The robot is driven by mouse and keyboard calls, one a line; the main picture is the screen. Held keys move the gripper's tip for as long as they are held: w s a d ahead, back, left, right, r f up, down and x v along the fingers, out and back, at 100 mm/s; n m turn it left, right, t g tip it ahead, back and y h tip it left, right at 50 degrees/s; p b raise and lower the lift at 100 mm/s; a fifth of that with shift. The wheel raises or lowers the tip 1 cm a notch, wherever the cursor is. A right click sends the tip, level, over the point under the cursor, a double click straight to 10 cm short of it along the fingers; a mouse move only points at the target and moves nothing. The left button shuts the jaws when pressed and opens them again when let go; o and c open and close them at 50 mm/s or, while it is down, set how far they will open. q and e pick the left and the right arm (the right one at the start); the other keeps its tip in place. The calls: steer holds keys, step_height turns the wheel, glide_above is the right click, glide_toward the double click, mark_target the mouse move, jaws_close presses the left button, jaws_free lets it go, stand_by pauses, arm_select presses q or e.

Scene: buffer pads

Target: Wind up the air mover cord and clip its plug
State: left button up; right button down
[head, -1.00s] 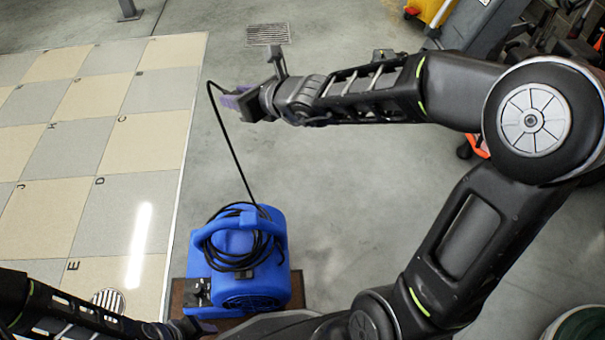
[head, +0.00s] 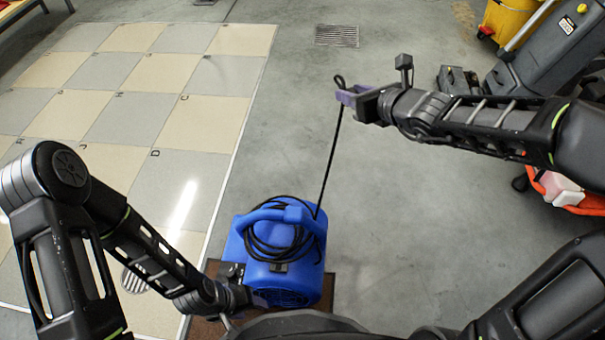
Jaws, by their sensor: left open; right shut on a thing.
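The blue air mover (head: 306,273) stands on a brown mat (head: 202,328) at the lower middle of the head view. Several loops of its black cord (head: 255,250) hang around the handle and body. One length of cord runs taut up from the air mover to my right gripper (head: 348,95). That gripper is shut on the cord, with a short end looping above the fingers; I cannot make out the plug. My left gripper (head: 258,301) is open, low at the left side of the air mover. Its fingertips are partly hidden, and I cannot tell whether it touches the housing.
A tiled floor panel (head: 165,120) lies to the left, with a round drain (head: 134,281). A floor grate (head: 337,36) is at the back. A grey machine (head: 545,55), a yellow bucket (head: 500,22) and an orange item (head: 570,196) stand at the right. The grey floor between is clear.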

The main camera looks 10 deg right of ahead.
steer(key=w+a+f+n+g+y, duration=0.2)
steer(key=w+a+f+n+y, duration=0.15)
steer(key=w+f, duration=0.2)
steer(key=s+a+f+n+g+y, duration=0.2)
steer(key=s+a+f+n+g, duration=0.1)
steer(key=f, duration=0.6)
steer(key=s+a+f+n+g+y+b, duration=0.1)
steer(key=s+a+f+n+g+y, duration=0.1)
steer(key=f, duration=0.8)
steer(key=s+a+n+g, duration=0.1)
steer(key=a+n+g, duration=0.1)
steer(key=shift+s+a+f+n, duration=0.25)
steer(key=shift+a+f+n, duration=0.05)
steer(key=shift+a+n, duration=0.1)
steer(key=shift+y, duration=0.25)
steer(key=s+d+p, duration=0.2)
steer(key=s+d, duration=0.1)
steer(key=s, duration=1.1)
steer(key=s+a+b, duration=0.4)
steer(key=s+a, duration=0.2)
steer(key=a, duration=0.5)
